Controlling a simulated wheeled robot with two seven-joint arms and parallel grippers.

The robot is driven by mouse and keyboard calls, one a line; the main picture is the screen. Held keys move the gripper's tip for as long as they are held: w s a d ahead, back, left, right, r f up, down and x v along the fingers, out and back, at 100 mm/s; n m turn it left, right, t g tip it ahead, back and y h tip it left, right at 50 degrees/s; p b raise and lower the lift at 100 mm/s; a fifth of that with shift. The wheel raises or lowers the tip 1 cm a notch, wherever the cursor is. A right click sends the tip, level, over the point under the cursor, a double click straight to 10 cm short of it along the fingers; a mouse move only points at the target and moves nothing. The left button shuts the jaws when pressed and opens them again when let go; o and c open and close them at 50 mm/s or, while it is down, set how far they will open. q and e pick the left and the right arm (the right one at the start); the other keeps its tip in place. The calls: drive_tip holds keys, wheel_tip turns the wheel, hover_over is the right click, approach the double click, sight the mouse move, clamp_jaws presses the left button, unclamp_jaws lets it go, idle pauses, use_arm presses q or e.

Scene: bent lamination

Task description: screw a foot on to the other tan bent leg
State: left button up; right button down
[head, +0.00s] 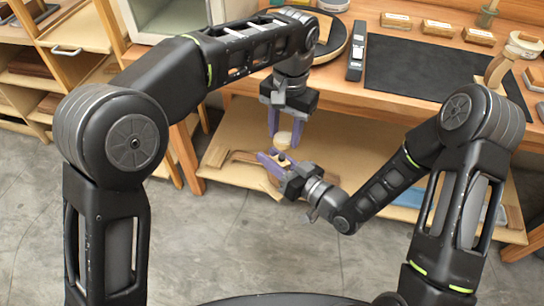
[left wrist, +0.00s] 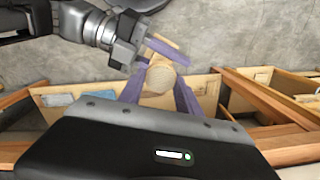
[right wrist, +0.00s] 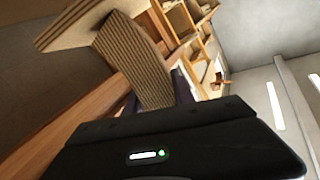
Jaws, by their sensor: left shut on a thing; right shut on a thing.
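My left gripper (head: 284,134) points down in front of the workbench, its purple fingers shut on a round tan foot (head: 284,139). The foot (left wrist: 160,79) shows as a pale disc between the fingers in the left wrist view. My right gripper (head: 276,160) is just below, shut on the tan bent leg (right wrist: 135,62). The leg's layered, striped side fills much of the right wrist view, and its bend shows at upper left. In the left wrist view a tan part of the leg (left wrist: 166,48) lies close behind the foot. I cannot tell whether they touch.
The wooden bench carries a black mat (head: 425,75), a dark bar-shaped tool (head: 357,50) and several small labelled blocks (head: 437,27). A low shelf (head: 345,165) lies beneath, with brown curved pieces (head: 240,157) on it. Grey floor (head: 190,235) is clear in front.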

sight(283, 155)
use_arm(q)
drive_tip(key=shift+f, duration=1.25)
drive_tip(key=shift+s, duration=0.1)
drive_tip(key=shift+a+f, duration=0.1)
drive_tip(key=shift+f, duration=0.75)
drive_tip(key=shift+f, duration=0.6)
idle(0.4)
